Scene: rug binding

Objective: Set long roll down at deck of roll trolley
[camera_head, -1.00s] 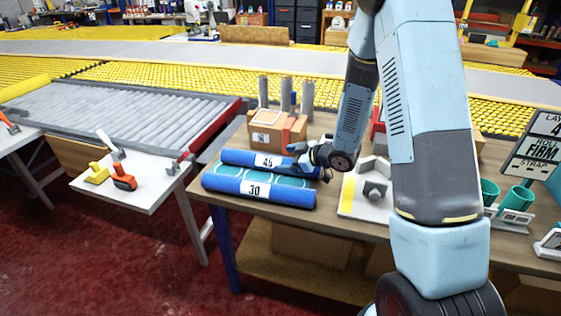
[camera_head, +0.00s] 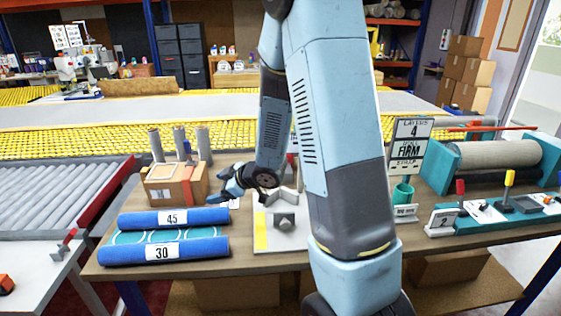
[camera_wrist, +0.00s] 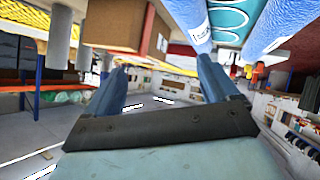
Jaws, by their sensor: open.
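Two blue rolls lie side by side on a teal patterned rest (camera_head: 165,236) at the left of the workbench: one labelled 45 (camera_head: 202,217) behind, one labelled 30 (camera_head: 205,250) in front. I cannot tell which is the long roll. My gripper (camera_head: 219,190) is open and empty, above and just behind the right end of the 45 roll, apart from it. In the wrist view my two fingers (camera_wrist: 160,72) stand apart with nothing between them, and parts of the blue rolls show at the upper right. I cannot make out a roll trolley or its deck.
A cardboard box (camera_head: 163,192) with grey tubes behind it stands close behind the rolls. A pale fixture board (camera_head: 290,240) sits right of my gripper. A grey roller table (camera_head: 50,195) is at the left.

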